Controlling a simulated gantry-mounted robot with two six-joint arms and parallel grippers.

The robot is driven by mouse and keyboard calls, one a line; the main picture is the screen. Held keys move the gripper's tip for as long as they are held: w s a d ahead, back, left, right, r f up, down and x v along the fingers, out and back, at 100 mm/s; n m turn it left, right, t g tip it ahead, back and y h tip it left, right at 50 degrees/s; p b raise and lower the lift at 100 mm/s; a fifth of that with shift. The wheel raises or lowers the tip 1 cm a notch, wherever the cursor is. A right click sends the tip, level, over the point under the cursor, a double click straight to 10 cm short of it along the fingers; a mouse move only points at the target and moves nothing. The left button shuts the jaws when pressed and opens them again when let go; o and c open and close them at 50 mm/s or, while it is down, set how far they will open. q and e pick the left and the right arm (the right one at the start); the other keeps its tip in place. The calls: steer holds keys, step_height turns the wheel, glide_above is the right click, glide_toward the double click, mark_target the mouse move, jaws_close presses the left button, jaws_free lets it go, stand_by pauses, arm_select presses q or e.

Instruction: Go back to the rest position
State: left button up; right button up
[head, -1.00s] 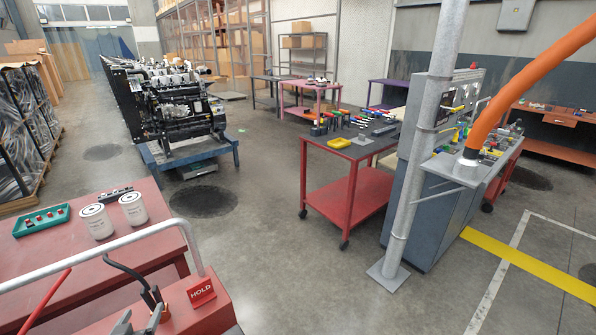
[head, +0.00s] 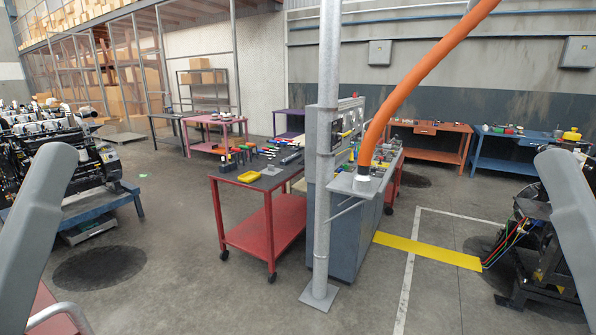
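Neither of my grippers shows in the head view. Two grey links of my own arms rise at the left and right edges of the picture. The ends of both arms are out of frame, so I cannot see whether the grippers hold anything.
A red cart (head: 262,222) with tools and a yellow tray stands mid-floor beside a grey cabinet (head: 345,232) and a metal post (head: 323,200). Engines stand at left on a blue stand (head: 95,205) and at right (head: 545,245). Floor (head: 190,270) in front is clear.

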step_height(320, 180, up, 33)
steer(key=p, duration=2.8)
steer(key=shift+p, duration=0.4)
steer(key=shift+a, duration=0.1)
